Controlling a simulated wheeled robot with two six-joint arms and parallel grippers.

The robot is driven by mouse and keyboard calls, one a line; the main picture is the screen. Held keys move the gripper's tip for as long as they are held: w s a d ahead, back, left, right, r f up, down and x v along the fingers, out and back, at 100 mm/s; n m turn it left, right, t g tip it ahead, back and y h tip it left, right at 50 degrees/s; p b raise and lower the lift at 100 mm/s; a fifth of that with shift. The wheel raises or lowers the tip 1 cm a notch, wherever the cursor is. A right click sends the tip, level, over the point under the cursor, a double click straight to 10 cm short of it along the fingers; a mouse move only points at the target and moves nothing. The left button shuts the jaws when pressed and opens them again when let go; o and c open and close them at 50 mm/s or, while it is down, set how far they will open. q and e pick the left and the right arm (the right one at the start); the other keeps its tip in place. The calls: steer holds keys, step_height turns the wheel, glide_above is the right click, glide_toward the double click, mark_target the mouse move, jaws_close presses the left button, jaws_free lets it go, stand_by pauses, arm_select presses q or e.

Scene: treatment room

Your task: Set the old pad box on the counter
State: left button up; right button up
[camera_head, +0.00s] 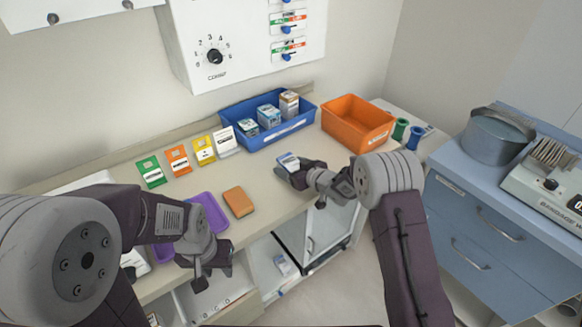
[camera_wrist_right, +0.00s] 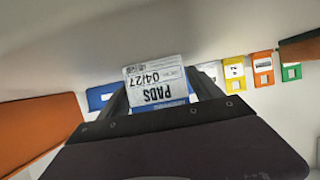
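A white and blue pad box (camera_head: 288,162) is between the fingers of my right gripper (camera_head: 297,172), at the counter's (camera_head: 265,185) front part. In the right wrist view the pad box (camera_wrist_right: 158,86) shows its label, "PADS 04/27", upside down, with a dark finger on each side. Whether it touches the counter cannot be told. My left gripper (camera_head: 213,273) hangs empty in front of the counter, over the open lower part, its fingers apart. Other boxes (camera_head: 268,115) stand in a blue bin (camera_head: 300,122) behind the held box.
An orange bin (camera_head: 357,124) stands right of the blue bin. Green, orange and yellow cards (camera_head: 177,159) stand along the back. An orange block (camera_head: 238,201) and a purple tray (camera_head: 211,212) lie left of the right gripper. A cabinet door (camera_head: 325,240) hangs open below.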

steer(key=shift+r, duration=0.2)
steer(key=v, duration=1.2)
steer(key=shift+d+f, duration=0.1)
steer(key=s+d+f+m+g+h, duration=0.35)
steer(key=s+d+h, duration=0.35)
steer(key=d, duration=0.3)
steer(key=s+d+f+m+g, duration=0.1)
steer(key=s+m+g, duration=0.3)
steer(key=s, duration=1.5)
steer(key=shift+f+g+h, duration=0.3)
steer(key=shift+f+g, duration=0.15)
steer(key=shift+g, duration=0.6)
